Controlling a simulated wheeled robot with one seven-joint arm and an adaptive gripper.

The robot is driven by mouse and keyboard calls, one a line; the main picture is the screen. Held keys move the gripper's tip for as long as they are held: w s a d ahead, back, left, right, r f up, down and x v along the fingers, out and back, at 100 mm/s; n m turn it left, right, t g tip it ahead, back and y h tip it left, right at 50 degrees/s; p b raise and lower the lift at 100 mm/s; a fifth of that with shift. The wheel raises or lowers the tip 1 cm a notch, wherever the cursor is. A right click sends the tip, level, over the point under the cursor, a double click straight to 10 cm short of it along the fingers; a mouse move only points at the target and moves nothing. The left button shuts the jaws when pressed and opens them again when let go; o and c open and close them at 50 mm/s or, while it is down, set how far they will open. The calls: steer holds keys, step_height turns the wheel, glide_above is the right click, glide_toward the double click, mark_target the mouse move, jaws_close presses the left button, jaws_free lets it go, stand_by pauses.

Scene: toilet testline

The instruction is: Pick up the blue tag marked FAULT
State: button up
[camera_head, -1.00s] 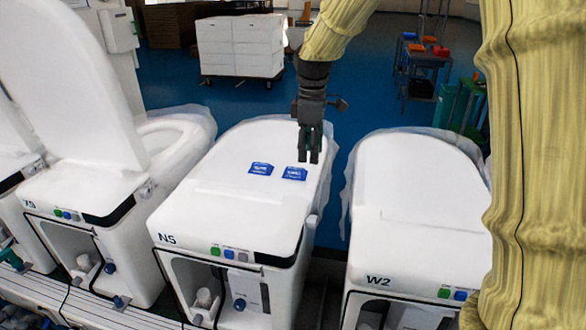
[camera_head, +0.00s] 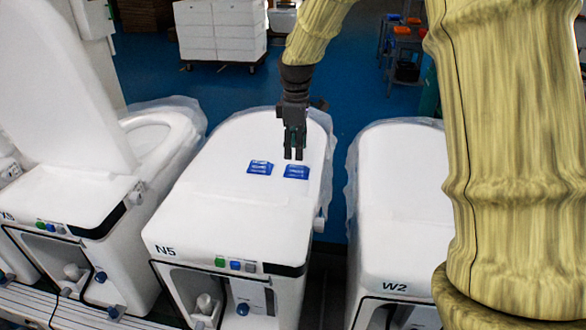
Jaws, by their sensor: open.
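Two small blue tags lie on the closed white lid (camera_head: 215,200) of the toilet marked N5. One is the left blue tag (camera_head: 260,168), the other the right blue tag (camera_head: 297,173). Both carry white print too small to read, so I cannot tell which says FAULT. My gripper (camera_head: 294,155) points down, open and empty, with its fingertips just above or behind the right tag in the picture. I cannot tell the exact height of the fingertips over the lid. The left tag is a little to the left of my gripper.
A toilet with raised lid (camera_head: 60,90) stands to the left. A closed toilet marked W2 (camera_head: 400,220) stands to the right, partly hidden by my arm. White boxes on a cart (camera_head: 222,35) and a trolley with orange bins (camera_head: 402,40) stand behind on the blue floor.

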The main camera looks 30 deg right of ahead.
mark_target(298, 166)
steer(key=f, duration=0.1)
steer(key=f+p, duration=0.1)
steer(key=f, duration=0.1)
steer(key=s+d+f+p, duration=0.1)
steer(key=f, duration=0.1)
steer(key=shift+f, duration=0.15)
steer(key=shift+w+f, duration=0.25)
steer(key=shift+f, duration=0.05)
steer(key=shift+w+a+f, duration=0.15)
steer(key=shift+a+r, duration=0.25)
steer(key=shift+a, duration=0.15)
steer(key=shift+d+f, duration=0.15)
steer(key=shift+d, duration=0.05)
steer(key=c, duration=0.9)
steer(key=shift+s+d, duration=0.25)
steer(key=shift+c, duration=0.2)
